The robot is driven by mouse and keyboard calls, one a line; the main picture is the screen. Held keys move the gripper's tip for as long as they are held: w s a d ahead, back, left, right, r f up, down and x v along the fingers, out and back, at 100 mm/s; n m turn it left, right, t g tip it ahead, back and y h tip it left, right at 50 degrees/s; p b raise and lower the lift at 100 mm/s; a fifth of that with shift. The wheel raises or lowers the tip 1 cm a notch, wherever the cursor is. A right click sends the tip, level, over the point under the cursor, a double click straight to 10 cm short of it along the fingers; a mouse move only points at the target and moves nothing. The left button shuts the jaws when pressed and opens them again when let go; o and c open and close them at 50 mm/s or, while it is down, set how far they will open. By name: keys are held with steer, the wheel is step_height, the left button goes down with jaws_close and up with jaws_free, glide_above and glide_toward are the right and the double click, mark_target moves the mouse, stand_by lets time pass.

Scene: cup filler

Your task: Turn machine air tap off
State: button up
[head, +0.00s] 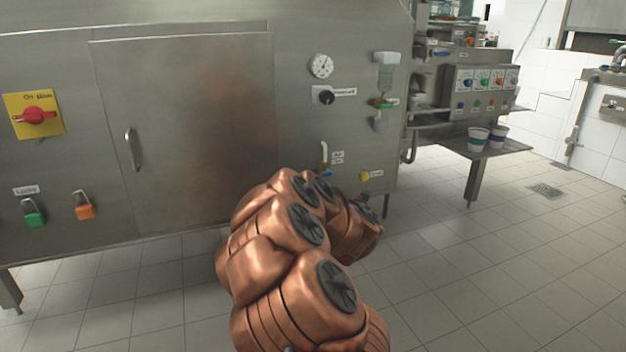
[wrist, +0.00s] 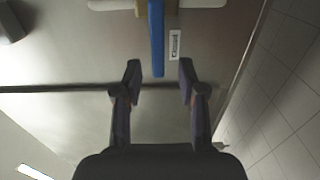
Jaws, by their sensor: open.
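A blue tap lever (wrist: 157,40) on a brass-coloured valve body (wrist: 141,8) fills the top middle of the wrist view. A small printed label (wrist: 175,44) sits beside it, too small to read. My gripper (wrist: 159,70) is open, with its two dark fingers on either side of the lever's free end in the picture. No contact shows, and the depth gap is hard to tell. In the head view a bit of blue (head: 328,174) shows low on the steel machine (head: 200,120), just above my copper arm, which hides my gripper there.
A yellow knob (head: 365,176) and a white handle (head: 324,152) are close to the blue part. A gauge (head: 321,65), a black knob (head: 327,97) and a red switch (head: 36,116) are on the panel. A shelf with cups (head: 478,138) stands right.

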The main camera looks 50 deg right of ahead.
steer(key=shift+v, duration=1.85)
steer(key=shift+r, duration=0.15)
